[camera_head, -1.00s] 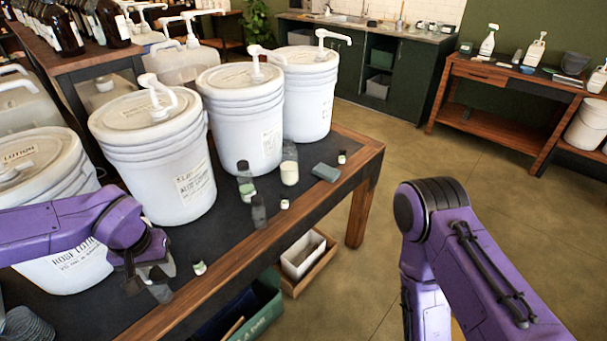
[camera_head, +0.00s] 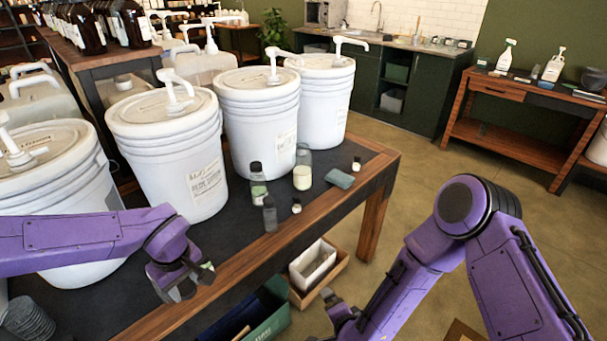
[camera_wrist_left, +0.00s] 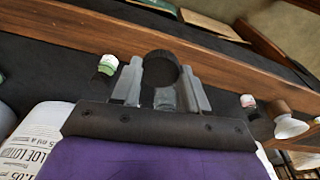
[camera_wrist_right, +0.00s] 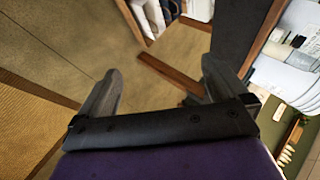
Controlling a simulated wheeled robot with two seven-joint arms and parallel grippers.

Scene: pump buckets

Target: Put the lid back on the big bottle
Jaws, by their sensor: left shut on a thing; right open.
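The big bottle (camera_head: 302,172) is a clear jar with cream contents, upright near the table's right end. I see no lid on it. My left gripper (camera_head: 182,288) is low over the table's front, left of the jar and apart from it. In the left wrist view its fingers (camera_wrist_left: 163,88) are shut on a dark round lid (camera_wrist_left: 160,68); whether anything is attached beneath the lid I cannot tell. My right gripper (camera_wrist_right: 158,85) is open and empty, over the floor; in the head view only its small dark end shows at the lower middle.
A dark-capped bottle (camera_head: 257,185), a grey bottle (camera_head: 269,214) and a small vial (camera_head: 297,206) stand around the jar. A grey-green sponge (camera_head: 339,179) lies to its right. Large white pump buckets (camera_head: 258,130) block the back. A green crate (camera_head: 262,318) sits below the table.

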